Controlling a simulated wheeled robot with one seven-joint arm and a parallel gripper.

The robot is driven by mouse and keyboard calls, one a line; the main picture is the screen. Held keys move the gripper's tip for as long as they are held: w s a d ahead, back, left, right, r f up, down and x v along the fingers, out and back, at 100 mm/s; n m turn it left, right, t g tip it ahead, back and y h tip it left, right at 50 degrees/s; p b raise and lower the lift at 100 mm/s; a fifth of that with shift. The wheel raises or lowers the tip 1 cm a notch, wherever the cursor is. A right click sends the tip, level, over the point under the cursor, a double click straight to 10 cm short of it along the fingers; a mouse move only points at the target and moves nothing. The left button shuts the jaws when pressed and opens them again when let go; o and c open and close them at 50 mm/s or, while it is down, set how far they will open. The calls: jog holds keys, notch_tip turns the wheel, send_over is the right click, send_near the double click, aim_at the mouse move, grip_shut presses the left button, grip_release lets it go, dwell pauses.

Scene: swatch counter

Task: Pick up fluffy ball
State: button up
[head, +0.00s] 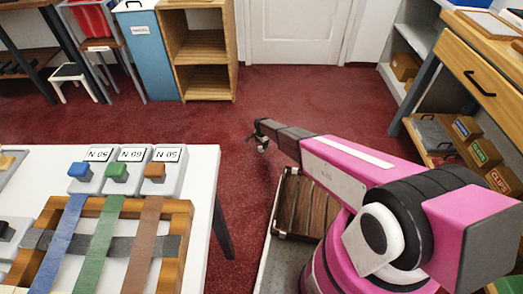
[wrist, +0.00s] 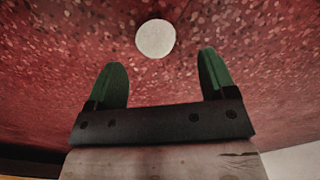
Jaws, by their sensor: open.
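A pale, round thing (wrist: 155,38) lies beyond my fingertips against the red speckled carpet in the wrist view. It looks like the fluffy ball, but its surface is too plain to show fluff. My gripper (wrist: 161,62) is open, with its green-lined fingers wide apart and nothing between them. The round thing is ahead of the gap, a little left of its middle. In the head view my gripper (head: 257,134) is small and hangs over the carpet at the end of my pink arm. I cannot make out the ball there.
A white table (head: 205,165) with a wooden frame (head: 181,240) of coloured strips stands at the left. A wooden crate (head: 296,205) is close below my arm. A wooden desk (head: 480,60) and shelves (head: 408,45) line the right. Red carpet (head: 310,95) is clear towards the door (head: 295,30).

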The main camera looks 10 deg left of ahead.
notch_tip(320, 180, down, 5)
jog(key=shift+d+r, duration=0.15)
jog(key=c, duration=0.7)
jog(key=shift+r, duration=0.1)
